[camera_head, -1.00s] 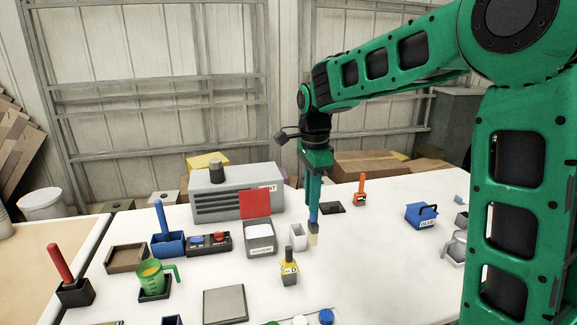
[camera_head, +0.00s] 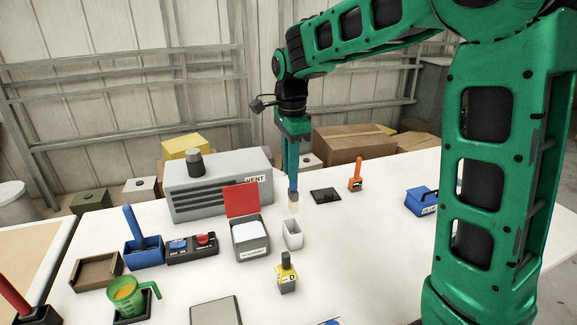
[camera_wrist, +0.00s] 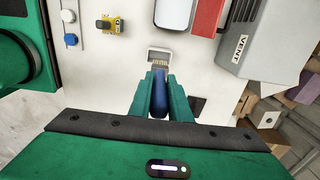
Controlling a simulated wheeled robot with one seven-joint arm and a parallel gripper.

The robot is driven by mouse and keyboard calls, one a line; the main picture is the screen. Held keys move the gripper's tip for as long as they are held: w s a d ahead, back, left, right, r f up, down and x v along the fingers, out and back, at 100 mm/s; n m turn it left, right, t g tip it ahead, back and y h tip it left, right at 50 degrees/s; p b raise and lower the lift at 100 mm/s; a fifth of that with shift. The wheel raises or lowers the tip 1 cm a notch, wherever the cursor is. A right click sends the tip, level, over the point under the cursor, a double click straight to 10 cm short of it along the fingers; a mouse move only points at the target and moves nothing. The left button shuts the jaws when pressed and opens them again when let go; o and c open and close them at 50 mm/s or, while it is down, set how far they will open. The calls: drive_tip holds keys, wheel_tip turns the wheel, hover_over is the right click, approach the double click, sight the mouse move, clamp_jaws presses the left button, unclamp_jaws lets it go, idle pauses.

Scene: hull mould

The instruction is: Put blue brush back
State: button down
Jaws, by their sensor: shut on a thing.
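My gripper (camera_head: 293,173) is shut on the blue brush (camera_head: 293,188), which hangs upright with its pale bristles down. In the head view the bristle tip shows just above the back of a small open white cup (camera_head: 292,236). In the wrist view the blue handle (camera_wrist: 159,95) sits between the green fingers of my gripper (camera_wrist: 158,76), and the bristles overlap the cup's opening. The cup's rim (camera_wrist: 151,52) shows around them there. I cannot tell whether the bristle tip is inside the cup or still above it.
A grey bin (camera_head: 252,245) with a raised red lid stands left of the cup, a yellow-labelled small block (camera_head: 286,278) in front. A grey VENT box (camera_head: 215,190) is behind. An orange-handled item (camera_head: 356,176) and a blue box (camera_head: 421,201) are right. Clear table lies right of the cup.

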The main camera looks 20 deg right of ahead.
sight(290, 199)
drive_tip(key=shift+f, duration=5.55)
drive_tip(key=shift+s, duration=0.1)
drive_tip(key=shift+a+f, duration=0.1)
drive_tip(key=shift+f, duration=0.4)
drive_tip(key=c, duration=1.6)
unclamp_jaws()
drive_tip(key=shift+o, duration=0.2)
